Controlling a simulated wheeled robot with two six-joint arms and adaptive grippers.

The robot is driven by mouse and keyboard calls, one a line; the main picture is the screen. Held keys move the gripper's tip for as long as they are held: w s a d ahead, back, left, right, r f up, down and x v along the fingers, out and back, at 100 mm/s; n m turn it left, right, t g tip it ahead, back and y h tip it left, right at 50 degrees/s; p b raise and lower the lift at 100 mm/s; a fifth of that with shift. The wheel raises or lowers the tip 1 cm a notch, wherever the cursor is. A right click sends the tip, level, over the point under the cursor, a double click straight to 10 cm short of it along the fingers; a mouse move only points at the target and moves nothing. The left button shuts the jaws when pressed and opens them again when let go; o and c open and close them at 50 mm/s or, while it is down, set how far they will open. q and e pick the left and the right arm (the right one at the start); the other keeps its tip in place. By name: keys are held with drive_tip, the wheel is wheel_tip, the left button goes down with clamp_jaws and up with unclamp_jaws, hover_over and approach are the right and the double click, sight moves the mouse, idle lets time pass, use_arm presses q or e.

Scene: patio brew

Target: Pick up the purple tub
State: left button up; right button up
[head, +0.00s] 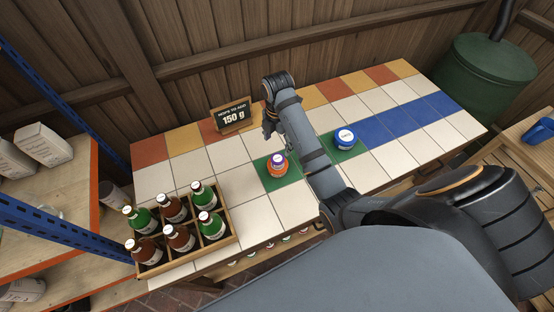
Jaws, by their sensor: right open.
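A small tub (277,166) with an orange body and a purple and white top stands upright on a green tile of the tiled counter (222,155). It is the only tub with purple on it. My right gripper (268,132) hangs over the counter just behind and slightly left of this tub, pointing down. It is open, with nothing seen in it, and looks apart from the tub. The fingers are small and partly hidden by the wrist. My left gripper is not in view.
A blue and white tub (344,138) stands on another green tile, right of my forearm. A wooden crate (236,229) of several bottles sits at the front left. Pale tiles between crate and tub are clear.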

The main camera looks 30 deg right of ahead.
drive_tip(key=b, duration=0.3)
hover_over(278, 158)
wheel_tip(278, 158, down, 4)
drive_tip(key=shift+w+f, duration=0.1)
drive_tip(key=shift+w, duration=0.05)
drive_tip(key=shift+f+b, duration=0.8)
wheel_tip(278, 158, down, 5)
drive_tip(key=b, duration=0.4)
drive_tip(key=shift+r, duration=0.4)
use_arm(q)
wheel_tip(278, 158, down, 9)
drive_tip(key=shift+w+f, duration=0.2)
use_arm(e)
drive_tip(key=c, duration=1.3)
